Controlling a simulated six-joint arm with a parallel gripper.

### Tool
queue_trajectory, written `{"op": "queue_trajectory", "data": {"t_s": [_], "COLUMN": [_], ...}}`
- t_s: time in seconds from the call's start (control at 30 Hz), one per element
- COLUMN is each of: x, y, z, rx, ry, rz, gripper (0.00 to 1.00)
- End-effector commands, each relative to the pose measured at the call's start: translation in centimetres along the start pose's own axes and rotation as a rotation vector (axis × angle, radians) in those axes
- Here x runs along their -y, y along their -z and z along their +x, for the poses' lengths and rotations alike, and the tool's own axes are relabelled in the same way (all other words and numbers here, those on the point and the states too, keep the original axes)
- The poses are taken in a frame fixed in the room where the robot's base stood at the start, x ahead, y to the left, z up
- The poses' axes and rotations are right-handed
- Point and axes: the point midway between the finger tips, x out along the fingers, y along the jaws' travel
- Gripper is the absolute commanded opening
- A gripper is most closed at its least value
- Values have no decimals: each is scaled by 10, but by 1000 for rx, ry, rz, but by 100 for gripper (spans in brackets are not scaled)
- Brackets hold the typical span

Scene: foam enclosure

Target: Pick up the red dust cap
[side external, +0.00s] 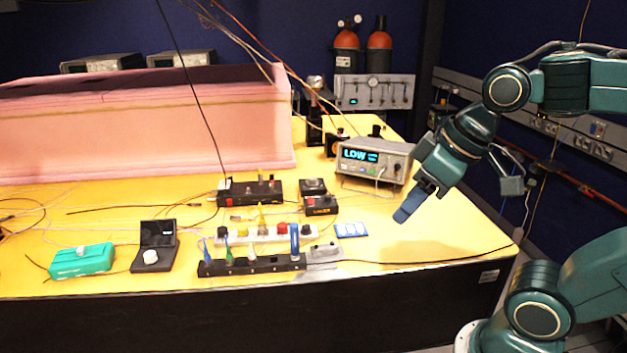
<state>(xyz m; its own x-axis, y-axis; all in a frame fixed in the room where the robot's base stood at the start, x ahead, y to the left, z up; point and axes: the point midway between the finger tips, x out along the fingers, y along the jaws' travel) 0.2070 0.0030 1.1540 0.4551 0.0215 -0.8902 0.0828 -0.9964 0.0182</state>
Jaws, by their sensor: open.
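A small red cap (283,229), which looks like the red dust cap, sits on a white strip (244,237) near the front of the yellow table. A dark cap (307,231) is to its right and a yellow cone-shaped piece (262,219) to its left. My gripper (405,213), with blue fingers, is above the table to the right of the strip, well apart from the red cap and pointing down and left. It is open, and nothing is visible in it. The fingers overlap in this view, so the gap between them is hidden.
A black rack (252,265) with coloured upright pieces stands in front of the strip. A thin cable crosses the front right. Bare table (450,235) lies right.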

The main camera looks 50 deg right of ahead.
Motion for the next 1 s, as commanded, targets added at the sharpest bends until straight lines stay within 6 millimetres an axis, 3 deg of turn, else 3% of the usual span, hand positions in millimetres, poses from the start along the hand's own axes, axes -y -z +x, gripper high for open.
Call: {"op": "queue_trajectory", "data": {"t_s": [0.47,1.0], "x": [-18,-73], "y": [93,170], "z": [39,120], "rx": [38,9], "ry": [102,259], "rz": [-241,-484], "gripper": [50,50]}}
